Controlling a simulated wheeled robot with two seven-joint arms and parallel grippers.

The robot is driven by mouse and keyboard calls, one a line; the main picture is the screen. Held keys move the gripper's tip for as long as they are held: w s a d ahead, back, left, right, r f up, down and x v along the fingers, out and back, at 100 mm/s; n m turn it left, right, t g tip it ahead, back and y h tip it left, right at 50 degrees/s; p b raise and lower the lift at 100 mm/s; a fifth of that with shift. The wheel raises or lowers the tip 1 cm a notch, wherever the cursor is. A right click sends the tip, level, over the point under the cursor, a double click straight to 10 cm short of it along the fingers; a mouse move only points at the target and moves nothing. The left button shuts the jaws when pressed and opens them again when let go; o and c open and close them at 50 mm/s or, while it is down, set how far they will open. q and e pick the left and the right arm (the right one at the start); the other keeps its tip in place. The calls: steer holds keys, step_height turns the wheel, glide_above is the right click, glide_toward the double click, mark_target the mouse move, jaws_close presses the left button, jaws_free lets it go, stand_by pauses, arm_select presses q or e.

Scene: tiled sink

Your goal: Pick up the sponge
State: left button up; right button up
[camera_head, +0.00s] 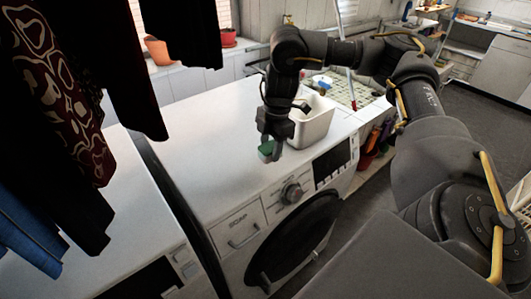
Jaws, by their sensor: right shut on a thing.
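The sponge (266,148) shows as a small green piece at the tip of my right gripper (271,146). My right gripper is shut on it, over the white top of the washing machine near its front edge. The gripper hides part of the sponge, and I cannot tell whether the sponge still touches the top. My left gripper is not in view.
A white bin (318,125) stands just right of my right gripper. A tiled sink (345,91) lies behind it. Hanging clothes (62,90) fill the left. The washing machine top (205,140) is clear left of the gripper. Potted plants (158,50) stand at the window.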

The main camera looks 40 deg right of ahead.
steer(key=s+a+r, duration=0.1)
steer(key=s+r, duration=0.1)
steer(key=s, duration=0.2)
steer(key=s+a+r+b, duration=0.1)
steer(key=s+r, duration=0.2)
steer(key=s, duration=0.2)
steer(key=shift+s+a, duration=0.3)
steer(key=shift+a, duration=0.1)
